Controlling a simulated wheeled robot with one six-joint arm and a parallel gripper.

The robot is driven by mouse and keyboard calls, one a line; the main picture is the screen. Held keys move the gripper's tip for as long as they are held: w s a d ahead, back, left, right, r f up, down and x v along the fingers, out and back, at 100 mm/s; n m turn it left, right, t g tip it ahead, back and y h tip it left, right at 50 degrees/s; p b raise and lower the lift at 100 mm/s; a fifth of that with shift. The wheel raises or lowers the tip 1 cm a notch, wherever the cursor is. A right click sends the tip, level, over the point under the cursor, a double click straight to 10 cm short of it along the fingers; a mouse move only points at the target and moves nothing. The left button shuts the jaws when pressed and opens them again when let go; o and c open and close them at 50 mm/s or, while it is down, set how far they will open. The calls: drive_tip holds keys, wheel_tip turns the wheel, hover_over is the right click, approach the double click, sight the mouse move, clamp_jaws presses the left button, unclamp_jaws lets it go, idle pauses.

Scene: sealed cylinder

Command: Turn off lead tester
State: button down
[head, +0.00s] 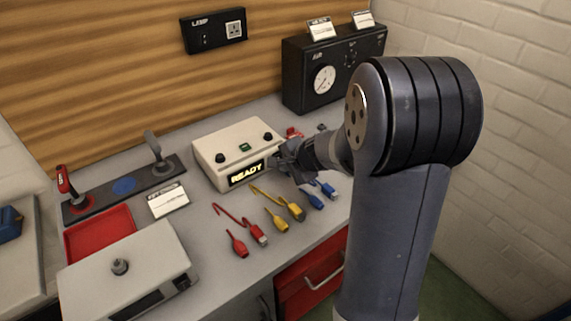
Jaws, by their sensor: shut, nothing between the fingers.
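The lead tester (225,150) appears to be the cream box on the bench, with a lit display (247,174) reading "READY". Its top carries a green button (245,147) and two dark knobs, one at the left (220,158) and one at the right (267,136). My gripper (283,160) is at the right front edge of the box, shut and empty. I cannot tell whether its fingertips touch the box. My arm hides part of the bench to the right.
Red leads (240,230), yellow leads (283,209) and blue leads (318,195) lie in front of the box. A red tray (100,233) and a grey box (125,262) stand at the left. A black gauge unit (335,68) stands behind.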

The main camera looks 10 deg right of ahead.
idle(0.3)
drive_tip(key=b, duration=0.3)
drive_tip(key=shift+w+f+t, duration=0.15)
drive_tip(key=shift+f+t, duration=0.15)
drive_tip(key=shift+f, duration=0.1)
drive_tip(key=shift+r, duration=0.35)
drive_tip(key=shift+r+p, duration=0.1)
drive_tip(key=shift+p, duration=0.2)
drive_tip(key=shift+r+p, duration=0.55)
drive_tip(key=shift+r, duration=0.2)
